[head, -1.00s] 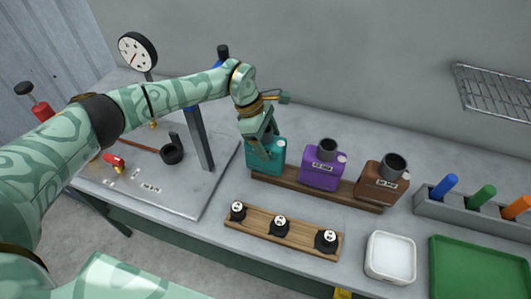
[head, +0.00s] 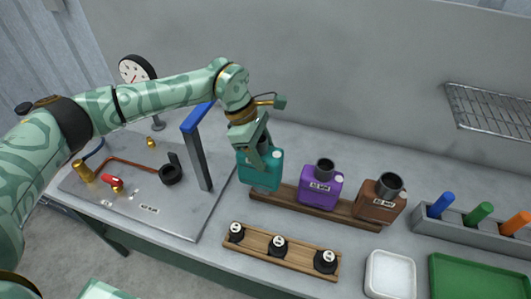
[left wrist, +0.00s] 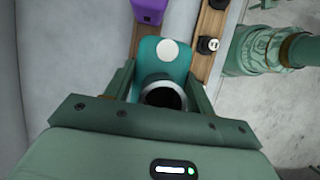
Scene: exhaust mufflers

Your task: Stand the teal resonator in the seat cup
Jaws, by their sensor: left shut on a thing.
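The teal resonator (head: 262,172) is a canister with a white round cap, at the left end of the wooden rack (head: 297,206) in the head view. My left gripper (head: 259,152) is shut on its upper part from above. The resonator looks slightly raised off the rack, upright or nearly so. In the left wrist view the teal resonator (left wrist: 163,58) sits between both fingers, with its dark round pipe mouth facing the camera. A black round cup (head: 171,174), which looks like the seat cup, is on the metal plate to the left.
Purple (head: 321,186) and brown (head: 379,200) canisters stand on the rack. A blue-topped post (head: 197,150) rises between the resonator and the black cup. A wooden strip with black knobs (head: 278,246) lies in front. A copper pipe (head: 130,164) lies on the plate (head: 190,218).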

